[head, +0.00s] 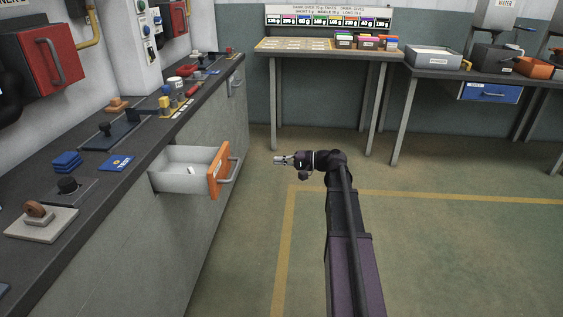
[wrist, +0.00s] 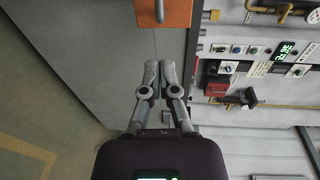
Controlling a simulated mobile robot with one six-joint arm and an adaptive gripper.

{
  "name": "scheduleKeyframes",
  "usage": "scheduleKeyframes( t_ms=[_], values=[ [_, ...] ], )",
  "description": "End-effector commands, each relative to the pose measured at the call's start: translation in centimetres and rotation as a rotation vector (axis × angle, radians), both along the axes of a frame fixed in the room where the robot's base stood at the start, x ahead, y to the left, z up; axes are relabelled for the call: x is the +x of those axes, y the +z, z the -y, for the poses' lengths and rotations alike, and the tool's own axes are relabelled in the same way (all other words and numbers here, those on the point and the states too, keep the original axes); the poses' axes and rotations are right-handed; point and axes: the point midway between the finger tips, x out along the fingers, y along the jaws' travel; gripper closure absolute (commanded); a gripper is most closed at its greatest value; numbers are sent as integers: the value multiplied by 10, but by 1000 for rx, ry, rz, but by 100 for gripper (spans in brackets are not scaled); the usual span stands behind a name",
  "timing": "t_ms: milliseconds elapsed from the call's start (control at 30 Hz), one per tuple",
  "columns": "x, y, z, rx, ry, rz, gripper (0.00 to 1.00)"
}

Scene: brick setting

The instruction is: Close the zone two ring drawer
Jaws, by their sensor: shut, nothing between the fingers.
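A drawer with an orange front (head: 218,171) stands pulled out from the grey cabinet under the left counter in the head view. Its pale tray (head: 180,183) shows, with a small white item inside. A grey bar handle (head: 232,170) is on the front. My gripper (head: 278,160) is shut and empty, to the right of the drawer front and apart from it. In the wrist view the shut gripper (wrist: 154,75) points toward the orange front (wrist: 178,12) and its handle (wrist: 159,10) at the top edge, without touching.
The counter (head: 105,165) above the drawer carries blue pads, knobs and several small parts. A table (head: 330,52) with bins stands at the back, and a workbench with a blue drawer (head: 489,92) at the right. The floor around my arm is clear.

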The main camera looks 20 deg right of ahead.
Motion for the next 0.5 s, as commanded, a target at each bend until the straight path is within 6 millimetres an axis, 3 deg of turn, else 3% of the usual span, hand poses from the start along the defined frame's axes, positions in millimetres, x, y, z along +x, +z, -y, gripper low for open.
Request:
scheduleKeyframes(
  t_ms=[500],
  values=[
    [42,-9,-62,0,2,0,100]
  ],
)
